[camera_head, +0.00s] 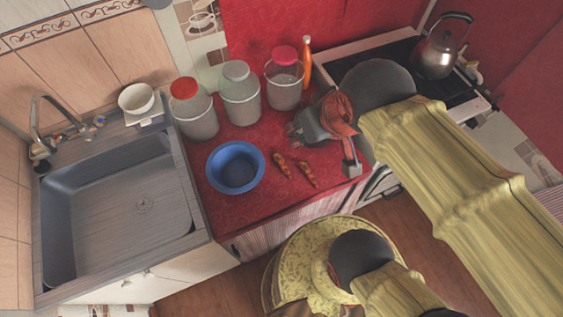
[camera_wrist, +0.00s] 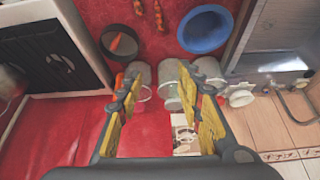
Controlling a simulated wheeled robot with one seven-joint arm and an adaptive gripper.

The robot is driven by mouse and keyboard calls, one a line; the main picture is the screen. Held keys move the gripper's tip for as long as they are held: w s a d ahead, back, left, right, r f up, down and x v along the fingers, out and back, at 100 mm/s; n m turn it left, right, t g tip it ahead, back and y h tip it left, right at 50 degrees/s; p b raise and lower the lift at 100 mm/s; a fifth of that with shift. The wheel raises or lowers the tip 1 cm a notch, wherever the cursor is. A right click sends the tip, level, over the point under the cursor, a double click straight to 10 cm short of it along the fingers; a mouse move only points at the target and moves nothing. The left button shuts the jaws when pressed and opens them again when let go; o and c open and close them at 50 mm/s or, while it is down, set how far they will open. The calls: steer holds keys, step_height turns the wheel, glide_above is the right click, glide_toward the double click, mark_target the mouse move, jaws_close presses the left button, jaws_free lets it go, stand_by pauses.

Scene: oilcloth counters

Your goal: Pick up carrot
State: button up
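Two orange-brown carrots lie side by side on the red counter, a left carrot (camera_head: 281,164) and a right carrot (camera_head: 307,174). In the wrist view, two carrot-like pieces show at the top edge, one (camera_wrist: 138,7) left of the other (camera_wrist: 158,16). My gripper (camera_head: 323,148) is above the counter, up and right of the carrots in the head view. In the wrist view its two yellow-padded fingers (camera_wrist: 167,100) stand wide apart with nothing held between them. The carrots are beyond the fingertips, apart from them.
A blue bowl (camera_head: 236,167) stands left of the carrots. Several lidded jars (camera_head: 240,98) and an orange bottle (camera_head: 306,62) line the back. A dark round bowl (camera_wrist: 121,41) shows in the wrist view. A sink (camera_head: 135,205) is left; a kettle (camera_head: 437,55) stands on the stove, right.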

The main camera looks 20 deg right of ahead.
steer(key=shift+o, duration=0.5)
steer(key=shift+o, duration=0.2)
steer(key=shift+f, duration=0.45)
steer(key=w+f+g+b, duration=0.1)
steer(key=w+f+g, duration=0.1)
steer(key=f, duration=0.8)
steer(key=w+f+g+b, duration=0.2)
steer(key=w+f, duration=0.2)
steer(key=f, duration=0.6)
steer(key=w+f+g+b, duration=0.2)
steer(key=w+f, duration=0.1)
steer(key=f, duration=0.7)
steer(key=shift+d+n+g, duration=0.15)
steer(key=shift+n+g, duration=0.15)
steer(key=shift+n, duration=0.1)
glide_above(283, 164)
steer(key=shift+d+f+n+t, duration=0.1)
steer(key=shift+f+n+t, duration=0.1)
steer(key=shift+n+t, duration=0.15)
steer(key=shift+f+b, duration=1.85)
steer(key=shift+f, duration=1.9)
steer(key=shift+f, duration=0.2)
jaws_close()
